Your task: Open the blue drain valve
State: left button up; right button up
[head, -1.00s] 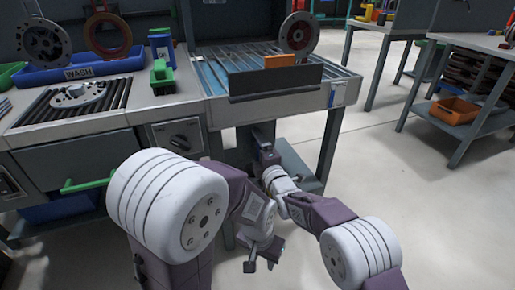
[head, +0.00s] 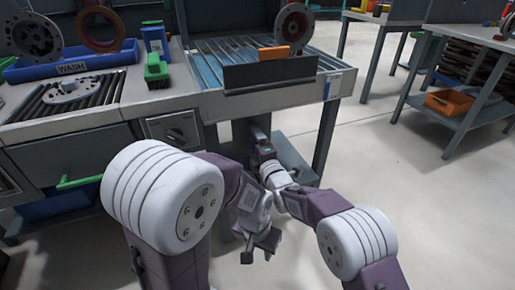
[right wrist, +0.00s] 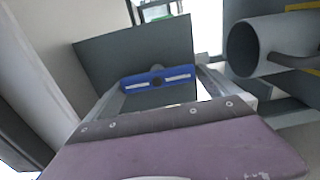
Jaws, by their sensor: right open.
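The blue drain valve handle (right wrist: 157,78) is a flat blue bar with pale strips and a dark centre hub, in the right wrist view. It lies crosswise in front of a grey plate. My right gripper (right wrist: 163,75) is open, with a finger toward each end of the handle; I cannot tell whether they touch it. In the head view my right gripper (head: 260,143) reaches under the roller table, and the valve cannot be made out there. My left gripper (head: 258,248) hangs lower, empty, with its fingers apart.
A wide grey pipe (right wrist: 257,47) is close on the right in the wrist view. The roller table (head: 215,62) stands above my right gripper, with a table leg (head: 326,140) to its right. A blue WASH tray (head: 72,67) is at left. Open floor lies at right.

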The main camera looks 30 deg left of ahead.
aim_at(254, 142)
jog(key=v, duration=0.1)
jog(key=p+v, duration=0.2)
jog(key=shift+s+d+r, duration=0.25)
jog(key=shift+s+d, duration=0.05)
jog(key=b+v, duration=0.4)
jog(key=shift+s+d+f, duration=0.2)
jog(key=shift+s+d, duration=0.05)
